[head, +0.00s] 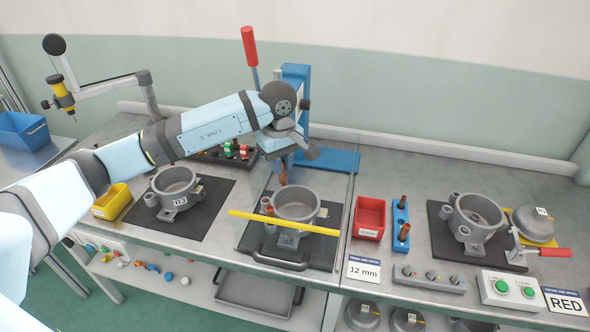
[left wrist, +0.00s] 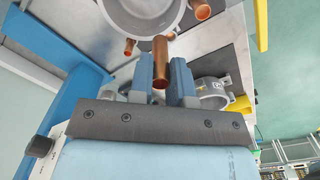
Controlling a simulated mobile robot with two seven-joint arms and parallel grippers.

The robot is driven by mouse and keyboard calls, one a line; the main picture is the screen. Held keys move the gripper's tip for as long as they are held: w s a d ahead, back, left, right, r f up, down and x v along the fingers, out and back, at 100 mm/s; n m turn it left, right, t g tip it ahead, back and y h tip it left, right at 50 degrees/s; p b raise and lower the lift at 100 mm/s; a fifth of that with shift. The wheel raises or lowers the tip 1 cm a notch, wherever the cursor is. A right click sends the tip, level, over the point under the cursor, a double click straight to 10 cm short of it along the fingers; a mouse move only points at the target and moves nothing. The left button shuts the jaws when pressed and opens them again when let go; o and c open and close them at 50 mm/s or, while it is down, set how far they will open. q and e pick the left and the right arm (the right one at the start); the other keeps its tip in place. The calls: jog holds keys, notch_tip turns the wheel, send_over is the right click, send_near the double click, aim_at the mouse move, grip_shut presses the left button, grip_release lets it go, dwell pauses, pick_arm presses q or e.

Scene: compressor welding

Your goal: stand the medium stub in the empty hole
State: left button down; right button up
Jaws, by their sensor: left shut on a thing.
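My left gripper (head: 284,166) is shut on a copper stub (head: 283,180) above the back rim of the middle grey compressor shell (head: 297,205). In the left wrist view the copper stub (left wrist: 160,62) sits between the two blue fingers (left wrist: 162,82), with the shell (left wrist: 150,22) beyond it. Another copper stub (head: 266,203) stands at the shell's left side; copper pieces also show around the shell in the left wrist view, one large at the upper right (left wrist: 202,9). I cannot make out the empty hole clearly. My right gripper is not in view.
A yellow bar (head: 283,223) crosses in front of the middle shell. A blue press-like stand (head: 296,85) with a red-handled lever (head: 250,48) rises behind. A red bin (head: 369,217) and blue stub rack (head: 400,218) stand to the right. Other shells sit left (head: 176,188) and right (head: 478,213).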

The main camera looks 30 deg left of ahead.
pick_arm(q)
jog(key=a+n, duration=0.1)
jog(key=n, duration=0.2)
jog(key=a+f+n, duration=0.1)
jog(key=a+n, duration=0.1)
jog(key=n, duration=0.1)
jog(key=a+f+n, duration=0.1)
jog(key=a+n, duration=0.1)
jog(key=n, duration=0.1)
jog(key=shift+a+f+p, duration=0.15)
jog(key=shift+p, duration=0.25)
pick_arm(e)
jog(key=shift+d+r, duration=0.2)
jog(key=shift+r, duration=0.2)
pick_arm(q)
jog(key=shift+f, duration=0.1)
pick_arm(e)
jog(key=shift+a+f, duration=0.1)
pick_arm(q)
jog(key=shift+f+b, duration=2.3)
jog(key=shift+f, duration=0.5)
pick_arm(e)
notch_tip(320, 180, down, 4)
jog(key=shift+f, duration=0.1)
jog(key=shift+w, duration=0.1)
pick_arm(q)
jog(key=shift+b, duration=0.45)
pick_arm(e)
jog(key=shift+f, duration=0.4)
